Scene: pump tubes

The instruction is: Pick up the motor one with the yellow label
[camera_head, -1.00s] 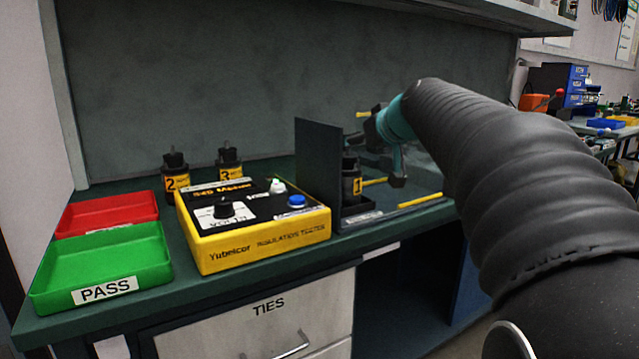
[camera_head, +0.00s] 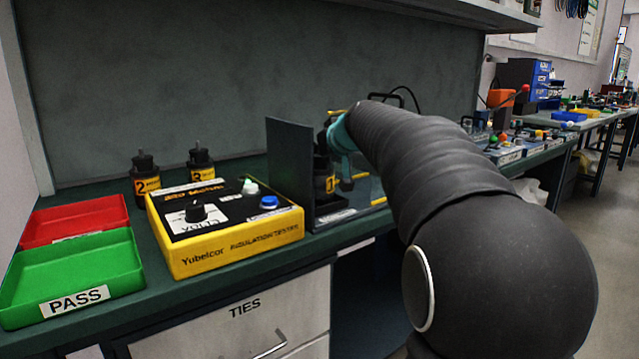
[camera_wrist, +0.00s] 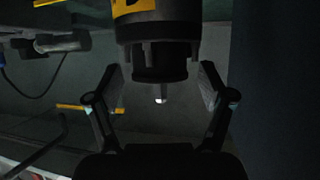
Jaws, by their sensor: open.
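Motor one is a black cylinder with a yellow label reading 1 (camera_head: 330,184). In the head view it stands behind the dark upright panel, partly hidden by the panel and my arm. In the wrist view motor one (camera_wrist: 155,42) is at top centre, its pale shaft tip pointing down the picture and yellow at the top edge. My gripper (camera_wrist: 162,88) is open. Its two fingers lie either side of the motor's shaft end, with a visible gap on both sides. In the head view my gripper is mostly hidden behind my arm.
The dark upright panel (camera_head: 290,172) stands close left of motor one. The yellow insulation tester (camera_head: 235,240), motor two (camera_head: 145,182), motor three (camera_head: 201,164), a red tray (camera_head: 75,217) and a green PASS tray (camera_head: 75,272) are further left. A shelf (camera_head: 460,12) overhangs the bench.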

